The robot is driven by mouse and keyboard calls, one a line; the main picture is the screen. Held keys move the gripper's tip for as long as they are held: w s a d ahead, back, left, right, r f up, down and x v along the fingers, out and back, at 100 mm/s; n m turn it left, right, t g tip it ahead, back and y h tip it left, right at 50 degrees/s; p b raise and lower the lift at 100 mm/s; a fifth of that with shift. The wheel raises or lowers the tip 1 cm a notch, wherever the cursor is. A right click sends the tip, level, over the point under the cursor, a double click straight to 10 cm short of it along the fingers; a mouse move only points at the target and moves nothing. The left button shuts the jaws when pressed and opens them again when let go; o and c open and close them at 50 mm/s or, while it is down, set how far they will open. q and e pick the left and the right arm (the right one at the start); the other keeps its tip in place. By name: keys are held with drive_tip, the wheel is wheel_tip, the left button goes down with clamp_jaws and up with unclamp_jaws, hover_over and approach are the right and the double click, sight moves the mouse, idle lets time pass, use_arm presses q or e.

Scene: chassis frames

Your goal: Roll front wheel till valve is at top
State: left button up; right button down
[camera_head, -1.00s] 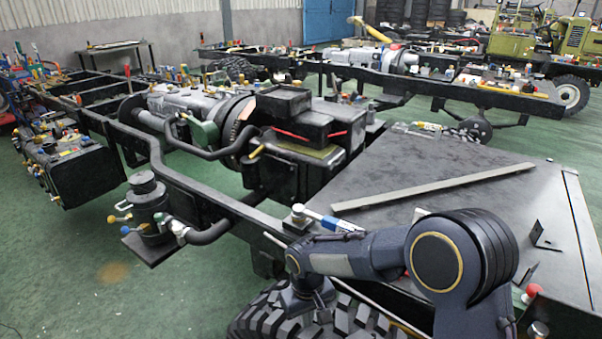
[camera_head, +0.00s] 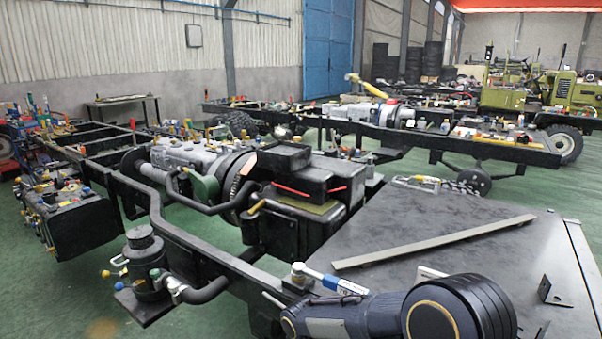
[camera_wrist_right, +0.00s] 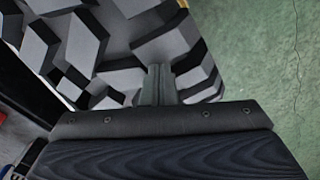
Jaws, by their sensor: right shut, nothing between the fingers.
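The front wheel's tyre (camera_wrist_right: 100,45) fills the upper left of the right wrist view, with chunky black and grey tread blocks. My right gripper (camera_wrist_right: 158,72) is shut and empty, its narrow fingers against or just over the tread; I cannot tell whether they touch. The valve and the wheel's side face are not in view. In the head view my right arm crosses the bottom right, and its gripper and the tyre are below the picture. My left gripper is not in view.
The dark chassis frame (camera_head: 200,238) runs across the head view. A flat dark plate (camera_head: 470,262) carries a metal bar (camera_head: 435,242) and a small bracket (camera_head: 550,292). A torque wrench (camera_head: 330,280) lies near my arm. Green floor (camera_wrist_right: 250,60) is clear right of the tyre.

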wheel_tip(320, 180, up, 8)
drive_tip(key=p, duration=0.5)
drive_tip(key=shift+p, duration=0.3)
